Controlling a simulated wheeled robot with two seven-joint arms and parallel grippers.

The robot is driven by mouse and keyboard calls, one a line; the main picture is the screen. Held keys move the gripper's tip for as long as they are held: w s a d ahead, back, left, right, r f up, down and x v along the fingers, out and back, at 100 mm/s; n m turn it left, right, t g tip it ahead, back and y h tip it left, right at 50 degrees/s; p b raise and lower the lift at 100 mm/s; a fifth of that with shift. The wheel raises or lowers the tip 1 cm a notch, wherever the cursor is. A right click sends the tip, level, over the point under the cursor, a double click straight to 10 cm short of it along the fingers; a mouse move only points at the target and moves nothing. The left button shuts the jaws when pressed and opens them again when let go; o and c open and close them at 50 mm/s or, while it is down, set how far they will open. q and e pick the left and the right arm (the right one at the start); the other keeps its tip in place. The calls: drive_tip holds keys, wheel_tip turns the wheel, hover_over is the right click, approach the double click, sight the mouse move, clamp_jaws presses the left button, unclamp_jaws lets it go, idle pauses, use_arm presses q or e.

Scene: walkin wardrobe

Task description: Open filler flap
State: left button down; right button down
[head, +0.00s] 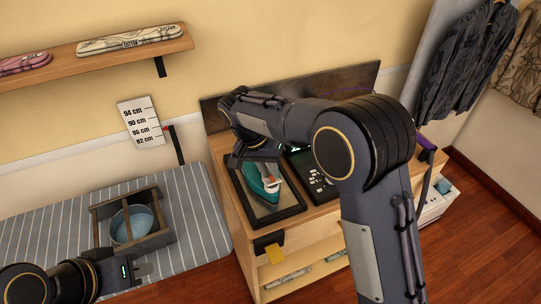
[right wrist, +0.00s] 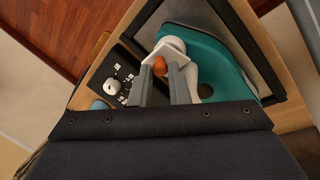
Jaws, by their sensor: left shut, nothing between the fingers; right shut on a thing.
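A teal iron (head: 262,186) with a white upper part lies in a dark square tray (head: 291,210) on the wooden cabinet. It also shows in the right wrist view (right wrist: 225,60), where its white part (right wrist: 170,45) carries a small orange piece (right wrist: 160,67). I cannot tell for certain that this piece is the filler flap. My right gripper (right wrist: 160,76) is over the iron, its fingertips shut on the orange piece. In the head view, my right arm partly covers the iron's back. My left gripper (head: 142,268) is shut and empty at the lower left, near the striped bench.
A dark panel (head: 318,180) with small white items lies right of the tray. A wooden caddy with a blue bowl (head: 133,224) stands on the striped bench (head: 200,210). A yellow tag (head: 268,245) hangs at the cabinet's front. A shelf (head: 130,45) is on the wall.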

drive_tip(key=w+g+p, duration=0.1)
drive_tip(key=p, duration=0.2)
drive_tip(key=shift+a+r+g+h, duration=0.1)
drive_tip(key=shift+r+g+h, duration=0.2)
drive_tip(key=shift+r, duration=0.1)
use_arm(q)
wheel_tip(320, 180, up, 6)
drive_tip(key=p, duration=0.1)
use_arm(e)
drive_tip(key=shift+w+a+f+g, duration=0.1)
drive_tip(key=shift+f+g, duration=0.1)
drive_tip(key=shift+g, duration=0.1)
drive_tip(key=c, duration=1.4)
unclamp_jaws()
drive_tip(key=shift+w+a+r, duration=0.15)
drive_tip(key=shift+a+r, duration=0.05)
drive_tip(key=shift+r, duration=0.2)
use_arm(q)
drive_tip(key=shift+f+b, duration=0.35)
drive_tip(key=shift+f, duration=0.25)
use_arm(e)
drive_tip(key=v, duration=0.7)
drive_tip(key=shift+f, duration=0.1)
